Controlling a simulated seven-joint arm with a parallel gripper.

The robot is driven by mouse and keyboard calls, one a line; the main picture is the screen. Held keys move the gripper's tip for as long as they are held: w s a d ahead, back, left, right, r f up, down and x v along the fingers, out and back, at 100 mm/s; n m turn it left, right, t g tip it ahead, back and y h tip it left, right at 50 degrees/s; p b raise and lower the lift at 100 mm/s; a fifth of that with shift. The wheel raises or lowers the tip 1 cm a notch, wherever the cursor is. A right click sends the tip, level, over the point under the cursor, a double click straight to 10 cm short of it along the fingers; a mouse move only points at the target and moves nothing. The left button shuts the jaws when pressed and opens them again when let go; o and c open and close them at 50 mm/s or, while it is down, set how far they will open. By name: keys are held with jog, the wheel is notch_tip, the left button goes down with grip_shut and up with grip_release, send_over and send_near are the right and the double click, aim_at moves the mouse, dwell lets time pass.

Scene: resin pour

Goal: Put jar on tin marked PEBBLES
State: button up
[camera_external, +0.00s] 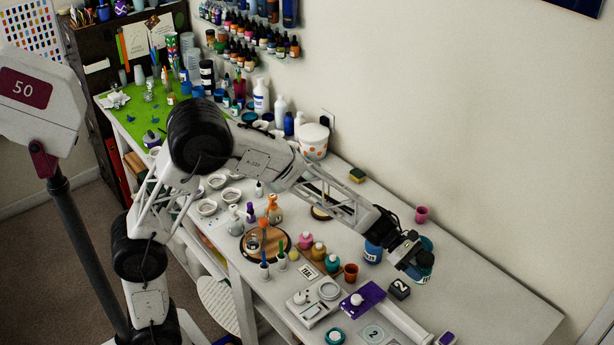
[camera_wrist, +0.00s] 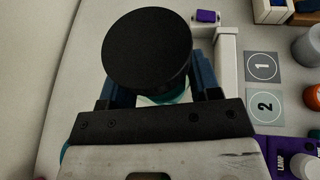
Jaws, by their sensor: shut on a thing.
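My gripper (camera_external: 412,257) is shut on a jar (camera_external: 421,271) over the right part of the white table in the external view. In the wrist view the jar's round black lid (camera_wrist: 147,48) sits between the blue fingers of my gripper (camera_wrist: 150,90), with a little of its teal body below. A blue container with a pale label (camera_external: 373,252) stands just left of my gripper, and a teal one (camera_external: 427,243) shows partly behind it. I cannot read PEBBLES on either, so I cannot tell which is the tin.
Cards marked 1 (camera_wrist: 263,67) and 2 (camera_wrist: 265,106) lie flat. The table's far right is clear.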

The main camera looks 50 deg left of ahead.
jog(key=s+a+r+m+g, duration=0.1)
jog(key=s+a, duration=0.5)
jog(key=a, duration=0.6)
jog(key=s+a+r+m+g, duration=0.1)
jog(key=s+a, duration=0.5)
jog(key=a, duration=0.7)
jog(key=shift+s+a+m+g, duration=0.15)
jog(key=shift+a+m+g, duration=0.15)
jog(key=shift+m+g, duration=0.6)
send_over(374, 251)
jog(key=w+a, duration=0.3)
jog(key=shift+s+d+f, duration=0.2)
jog(key=shift+s+f, duration=0.05)
jog(key=shift+f, duration=0.5)
jog(key=shift+f, duration=1.75)
jog(key=shift+f, duration=0.2)
